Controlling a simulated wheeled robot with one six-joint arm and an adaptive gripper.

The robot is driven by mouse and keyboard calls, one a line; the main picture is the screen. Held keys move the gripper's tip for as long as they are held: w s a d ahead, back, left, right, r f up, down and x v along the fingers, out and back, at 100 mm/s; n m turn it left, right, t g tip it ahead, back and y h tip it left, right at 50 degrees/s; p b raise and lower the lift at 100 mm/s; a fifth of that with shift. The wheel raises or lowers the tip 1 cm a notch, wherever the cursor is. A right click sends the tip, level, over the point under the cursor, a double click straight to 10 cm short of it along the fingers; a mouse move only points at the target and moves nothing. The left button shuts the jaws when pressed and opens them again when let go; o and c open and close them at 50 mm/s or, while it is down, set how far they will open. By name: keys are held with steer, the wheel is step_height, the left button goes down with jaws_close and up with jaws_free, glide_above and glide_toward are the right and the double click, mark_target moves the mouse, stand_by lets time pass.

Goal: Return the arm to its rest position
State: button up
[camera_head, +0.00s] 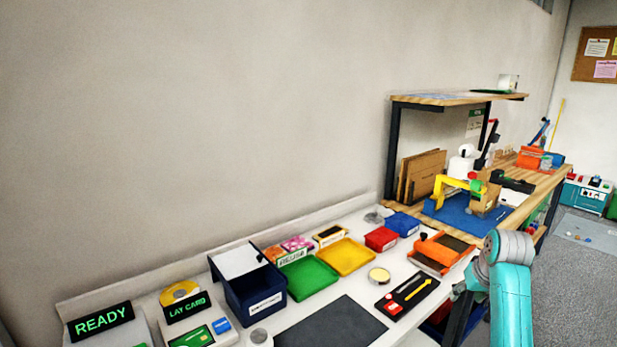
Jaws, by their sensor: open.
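My arm shows at the right of the head view as a teal link (511,305) topped by a grey rounded joint (510,247). It stands in front of the right end of the white table and the floor beyond. I cannot make out my gripper or its fingertips in this view. Nothing is seen held.
The white table (225,245) carries a dark blue bin (255,296), a green tray (306,278), a yellow tray (346,257), a black mat (330,325) and an orange holder (440,252). A wooden bench with a shelf (450,99) stands behind. Grey floor (570,300) is open at right.

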steer(key=s+a+f+t, duration=0.1)
steer(key=s+a+f, duration=0.35)
steer(key=f, duration=0.35)
steer(key=s+a+f+t, duration=0.1)
steer(key=s+a+f, duration=0.2)
steer(key=s+f, duration=0.35)
steer(key=s+a+f+t, duration=0.1)
steer(key=s+a+f, duration=0.2)
steer(key=f, duration=0.7)
steer(key=s+a+f+t, duration=0.1)
steer(key=s+a+f, duration=0.1)
steer(key=s, duration=0.3)
steer(key=s+a+f+t, duration=0.1)
steer(key=s+a+f, duration=0.1)
steer(key=s, duration=0.4)
steer(key=s+a+r+t, duration=0.1)
steer(key=s+a+r, duration=0.15)
steer(key=s, duration=0.75)
steer(key=s+a+r+t, duration=0.1)
steer(key=s+a+r, duration=0.15)
steer(key=s, duration=0.75)
steer(key=s+a+r+n+t, duration=0.1)
steer(key=s+a+r+t, duration=0.1)
steer(key=s+r, duration=1.1)
steer(key=shift+s+a+r+t+y, duration=0.15)
steer(key=shift+s+r+t+y, duration=0.15)
steer(key=shift+s+t, duration=0.1)
